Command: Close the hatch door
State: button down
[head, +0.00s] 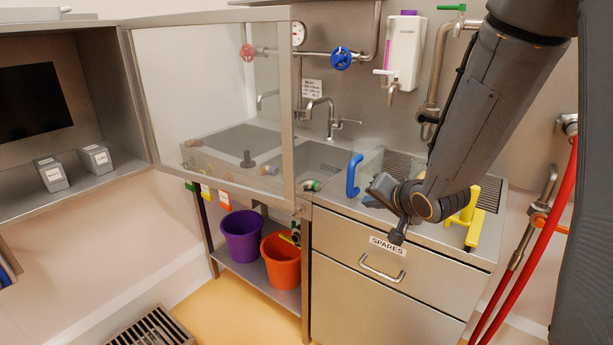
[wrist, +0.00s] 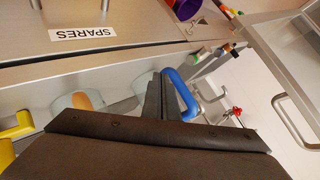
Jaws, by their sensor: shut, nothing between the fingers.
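The hatch door (head: 291,110) is a clear pane in a steel frame. It stands open, swung out from the left-hand wall cabinet (head: 110,180), whose front is uncovered. In the wrist view, a steel frame with a bar handle (wrist: 296,122) at the right looks like part of this door. My gripper (head: 398,234) is shut and empty, above the front edge of the counter and to the right of the door, apart from it. Its closed fingers (wrist: 158,98) show in the wrist view.
A blue curved handle (head: 353,175) and a yellow object (head: 466,217) are on the steel counter near my gripper. The drawer unit labelled SPARES (head: 387,245) is below. Purple (head: 242,235) and orange (head: 281,260) buckets sit on a low shelf. Two small boxes (head: 95,158) sit inside the cabinet.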

jog(key=w+a+r+m+y, duration=0.1)
jog(key=a+r+y, duration=0.1)
jog(key=a, duration=0.3)
jog(key=w+a+r+m+t+y+p, duration=0.1)
jog(key=w+a+r+y, duration=0.1)
jog(key=a+y, duration=0.2)
jog(key=w+a+r+m+t+y+p, duration=0.1)
jog(key=a+r+y, duration=0.1)
jog(key=a, duration=0.5)
jog(key=shift+w+a+y, duration=0.15)
jog(key=shift+w+y, duration=0.2)
jog(key=shift+y, duration=0.25)
